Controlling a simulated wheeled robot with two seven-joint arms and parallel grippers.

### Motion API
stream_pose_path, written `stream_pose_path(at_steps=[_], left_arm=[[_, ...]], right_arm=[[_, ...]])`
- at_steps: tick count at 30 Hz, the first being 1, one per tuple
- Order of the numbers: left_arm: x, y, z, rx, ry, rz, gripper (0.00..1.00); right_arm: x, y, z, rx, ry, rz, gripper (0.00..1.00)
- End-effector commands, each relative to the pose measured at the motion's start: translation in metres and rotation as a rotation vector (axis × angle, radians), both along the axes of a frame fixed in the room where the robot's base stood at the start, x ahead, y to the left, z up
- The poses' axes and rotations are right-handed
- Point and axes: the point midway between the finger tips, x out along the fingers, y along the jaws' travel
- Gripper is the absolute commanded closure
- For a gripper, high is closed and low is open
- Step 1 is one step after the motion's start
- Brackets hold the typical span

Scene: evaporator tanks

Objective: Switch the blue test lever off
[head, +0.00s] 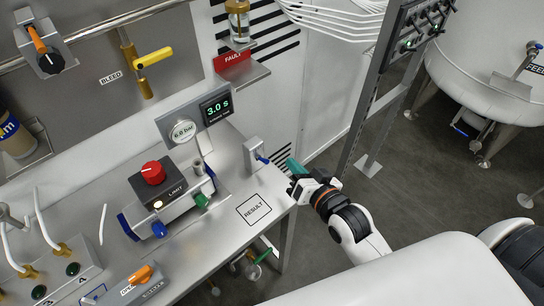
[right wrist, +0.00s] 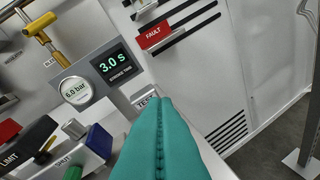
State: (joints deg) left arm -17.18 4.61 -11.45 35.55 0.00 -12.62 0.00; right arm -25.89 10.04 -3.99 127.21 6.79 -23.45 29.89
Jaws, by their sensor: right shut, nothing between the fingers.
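The blue test lever (head: 262,158) is a small blue-tipped handle on a grey upright housing (head: 250,151) near the right end of the metal bench in the head view. In the right wrist view a plate lettered TEST (right wrist: 146,100) shows just behind my fingertips; the lever itself is hidden there. My right gripper (head: 291,162) has teal fingers pressed together, with nothing between them. Its tips are a little to the right of the lever, seemingly apart from it. It also shows in the right wrist view (right wrist: 160,101). My left gripper is not in view.
A red knob (head: 153,172) on a LIMIT box is to the left. A RESULT square (head: 254,209) marks bare bench.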

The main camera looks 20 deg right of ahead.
Motion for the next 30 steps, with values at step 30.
stream_pose_path(at_steps=[30], left_arm=[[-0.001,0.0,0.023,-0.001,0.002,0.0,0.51]], right_arm=[[0.1,0.015,-0.012,0.016,-0.026,-0.002,1.0]])
